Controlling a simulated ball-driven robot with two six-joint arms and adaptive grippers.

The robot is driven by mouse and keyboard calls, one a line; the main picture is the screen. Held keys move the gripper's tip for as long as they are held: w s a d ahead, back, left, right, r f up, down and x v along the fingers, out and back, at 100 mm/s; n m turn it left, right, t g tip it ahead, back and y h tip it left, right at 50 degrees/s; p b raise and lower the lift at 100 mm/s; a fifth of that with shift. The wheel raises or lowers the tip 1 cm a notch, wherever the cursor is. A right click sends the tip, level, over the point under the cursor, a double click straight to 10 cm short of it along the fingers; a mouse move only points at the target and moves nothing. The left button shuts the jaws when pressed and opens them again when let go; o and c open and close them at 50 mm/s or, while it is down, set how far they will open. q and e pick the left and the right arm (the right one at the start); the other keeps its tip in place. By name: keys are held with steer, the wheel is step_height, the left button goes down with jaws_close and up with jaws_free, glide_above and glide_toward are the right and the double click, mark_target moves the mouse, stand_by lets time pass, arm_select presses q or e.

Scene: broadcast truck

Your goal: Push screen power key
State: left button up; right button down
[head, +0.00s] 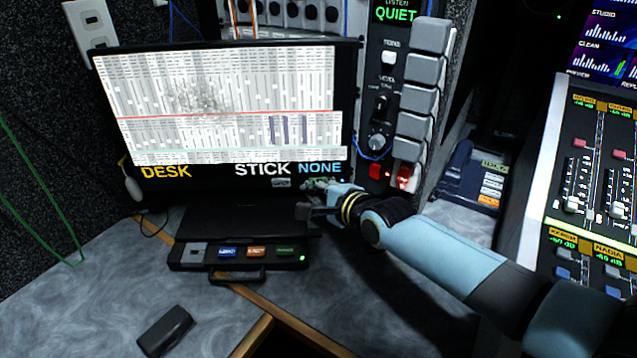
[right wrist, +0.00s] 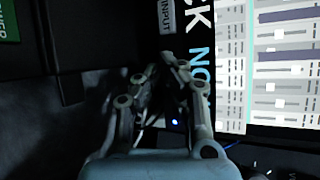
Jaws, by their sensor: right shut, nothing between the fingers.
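The screen (head: 225,105) stands at the back of the desk, lit with a pale page of rows and the words DESK, STICK and NONE along its bottom. Its dark lower bezel carries a key marked INPUT (head: 281,183), which also shows in the right wrist view (right wrist: 167,15). A small blue light (right wrist: 175,122) glows on the bezel beside my right gripper. My left gripper is out of view.
A black box with coloured keys (head: 240,256) sits below the screen. A key panel with a red-lit switch (head: 404,176) stands right of it. A mixing desk (head: 597,190) is at far right. A small black block (head: 165,331) lies at front left.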

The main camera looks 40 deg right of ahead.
steer(key=shift+w+d, duration=0.25)
steer(key=shift+w, duration=0.15)
stand_by(0.6)
steer(key=shift+s+a+p, duration=0.5)
steer(key=shift+s+p, duration=0.15)
steer(key=shift+s, duration=0.15)
